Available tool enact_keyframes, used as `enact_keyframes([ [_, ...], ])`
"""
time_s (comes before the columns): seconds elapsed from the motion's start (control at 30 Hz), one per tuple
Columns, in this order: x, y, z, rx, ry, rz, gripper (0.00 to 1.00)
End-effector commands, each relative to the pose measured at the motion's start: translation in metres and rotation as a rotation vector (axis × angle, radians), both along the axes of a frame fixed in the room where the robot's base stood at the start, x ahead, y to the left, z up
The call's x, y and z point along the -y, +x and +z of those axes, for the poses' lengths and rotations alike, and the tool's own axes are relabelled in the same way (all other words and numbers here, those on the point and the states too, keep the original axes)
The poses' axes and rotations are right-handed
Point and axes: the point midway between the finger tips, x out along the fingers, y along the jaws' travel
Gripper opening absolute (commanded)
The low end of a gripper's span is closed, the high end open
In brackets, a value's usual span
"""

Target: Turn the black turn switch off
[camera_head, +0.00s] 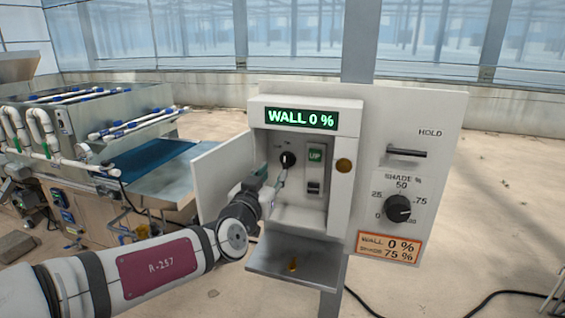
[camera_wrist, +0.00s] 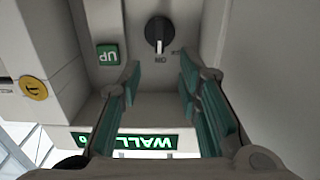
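The black turn switch (camera_head: 288,159) is a round knob on the back panel of the open white control box. It also shows in the wrist view (camera_wrist: 157,33), which is upside down. Its white pointer line points at the ON label; the other label beside it is partly hidden. My gripper (camera_head: 277,178) is in front of the box opening, just below and left of the switch. In the wrist view its teal-padded fingers (camera_wrist: 160,75) are apart with nothing between them. The switch lies beyond the fingertips, and I see no contact.
A green UP button (camera_head: 315,155) sits right of the switch, with a black rocker (camera_head: 314,187) under it. A shade dial (camera_head: 398,209) and hold slot (camera_head: 406,153) are on the right panel.

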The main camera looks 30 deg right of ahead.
Motion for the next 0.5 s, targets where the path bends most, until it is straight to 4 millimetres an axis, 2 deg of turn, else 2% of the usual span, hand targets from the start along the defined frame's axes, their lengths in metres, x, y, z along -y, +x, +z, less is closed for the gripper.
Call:
enact_keyframes([
  [0.3,0.044,0.033,0.000,0.001,0.002,-0.004,0.32],
  [0.5,0.063,0.048,0.000,0.000,0.001,-0.002,0.32],
])
